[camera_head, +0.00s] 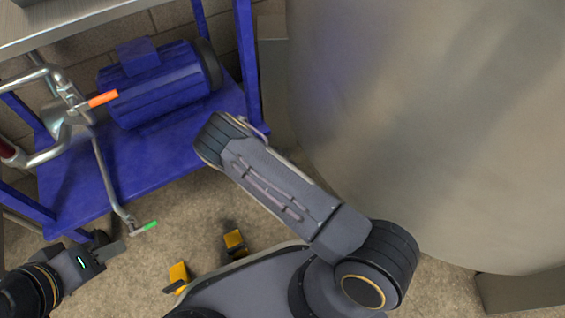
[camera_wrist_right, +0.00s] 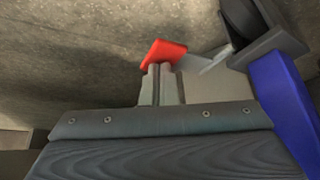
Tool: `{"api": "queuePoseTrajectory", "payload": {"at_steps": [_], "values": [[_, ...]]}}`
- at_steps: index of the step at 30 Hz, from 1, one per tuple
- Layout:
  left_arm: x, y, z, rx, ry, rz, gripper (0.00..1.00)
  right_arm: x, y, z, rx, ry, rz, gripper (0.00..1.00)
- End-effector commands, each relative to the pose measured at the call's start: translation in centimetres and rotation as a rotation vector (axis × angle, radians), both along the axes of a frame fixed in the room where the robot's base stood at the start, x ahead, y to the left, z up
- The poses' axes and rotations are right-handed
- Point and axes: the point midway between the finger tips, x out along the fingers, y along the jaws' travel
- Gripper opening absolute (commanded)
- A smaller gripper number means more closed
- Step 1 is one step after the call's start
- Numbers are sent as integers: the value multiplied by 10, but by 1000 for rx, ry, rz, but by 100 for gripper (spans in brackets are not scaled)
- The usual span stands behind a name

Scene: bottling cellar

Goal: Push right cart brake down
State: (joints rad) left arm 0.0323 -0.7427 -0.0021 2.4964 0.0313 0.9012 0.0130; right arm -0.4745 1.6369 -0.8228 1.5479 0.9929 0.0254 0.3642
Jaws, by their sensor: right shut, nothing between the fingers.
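The red brake pedal (camera_wrist_right: 164,53) shows in the right wrist view, beside a dark caster (camera_wrist_right: 262,28) of the blue cart. My right gripper (camera_wrist_right: 160,70) is shut and empty, with its fingertips at the pedal's near lower edge. They overlap it in the picture; I cannot tell whether they touch. In the head view my right forearm reaches toward the blue cart (camera_head: 75,195) and hides the right gripper and the pedal. My left gripper (camera_head: 112,252) is at the lower left, near the cart's front corner, and its finger gap is unclear.
The cart carries a blue motor (camera_head: 160,88) and metal pipes with an orange handle (camera_head: 103,99). A green-tipped lever (camera_head: 146,227) hangs at its front. A large steel tank (camera_head: 440,110) fills the right side. A blue cart leg (camera_wrist_right: 283,105) stands right of my gripper.

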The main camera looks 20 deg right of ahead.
Motion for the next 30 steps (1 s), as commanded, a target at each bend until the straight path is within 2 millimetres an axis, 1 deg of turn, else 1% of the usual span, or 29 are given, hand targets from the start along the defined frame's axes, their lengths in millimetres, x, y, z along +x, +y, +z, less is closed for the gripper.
{"api": "queuePoseTrajectory", "payload": {"at_steps": [17,23,30], "values": [[0,0,-11,0,0,0,36,0,0,-16,0,1,0,0],[0,0,-7,0,0,0,36,0,0,-10,0,0,0,0],[0,0,6,0,0,0,36,0,0,10,0,0,0,0]]}}
